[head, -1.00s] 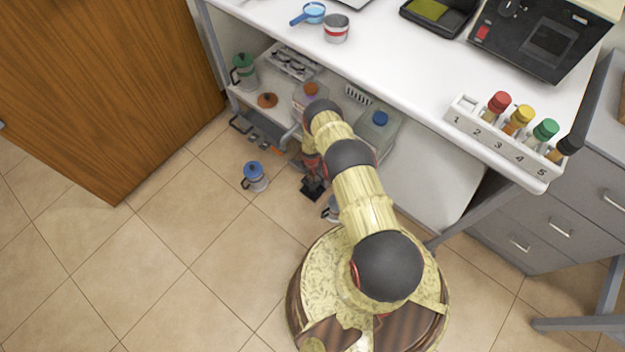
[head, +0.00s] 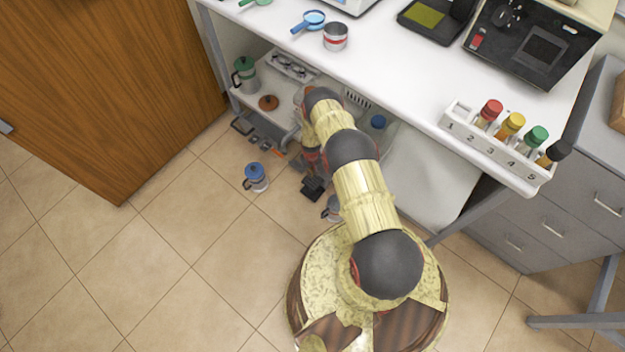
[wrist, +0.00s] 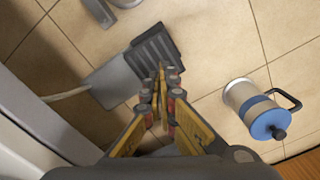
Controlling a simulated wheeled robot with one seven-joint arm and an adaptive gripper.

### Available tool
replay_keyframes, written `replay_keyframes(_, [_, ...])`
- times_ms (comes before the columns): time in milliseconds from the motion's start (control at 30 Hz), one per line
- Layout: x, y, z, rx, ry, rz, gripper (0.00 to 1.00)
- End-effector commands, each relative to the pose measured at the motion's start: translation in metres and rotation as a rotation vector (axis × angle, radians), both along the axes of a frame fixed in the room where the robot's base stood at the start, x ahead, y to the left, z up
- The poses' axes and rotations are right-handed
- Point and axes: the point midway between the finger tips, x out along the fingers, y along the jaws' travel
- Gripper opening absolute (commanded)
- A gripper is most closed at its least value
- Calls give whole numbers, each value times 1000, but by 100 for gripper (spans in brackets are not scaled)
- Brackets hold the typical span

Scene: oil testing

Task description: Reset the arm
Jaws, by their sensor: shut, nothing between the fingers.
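My gripper (wrist: 165,100) shows in the wrist view with its two fingers close together, shut and empty. It is above the tiled floor, over a dark grey ridged block (wrist: 155,48) with a grey plate beside it. The block seems to be the black object (head: 313,188) on the floor in the head view. My arm (head: 362,190) rises from my base and bends over the lower shelf under the white table. In the head view the forearm mostly hides the gripper, and its fingertips cannot be made out.
A blue-lidded pot (head: 256,177) stands on the floor; it also shows in the wrist view (wrist: 255,108). A grey pot (head: 331,208) stands near my base. The white table (head: 400,90) holds a rack of several capped vials (head: 480,140). Floor at left is clear.

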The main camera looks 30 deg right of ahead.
Motion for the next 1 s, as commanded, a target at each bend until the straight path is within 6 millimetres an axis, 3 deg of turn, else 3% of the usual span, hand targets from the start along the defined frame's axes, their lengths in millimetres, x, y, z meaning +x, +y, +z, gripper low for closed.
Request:
replay_keyframes(667, [-4, 1, 2, 4, 13, -7, 0])
replay_keyframes(767, [-23, 7, 1, 20, 69, -18, 0])
replay_keyframes(933, [-80, 24, -1, 55, 192, -33, 0])
replay_keyframes(1000, [-101, 31, 9, 70, 249, -39, 0])
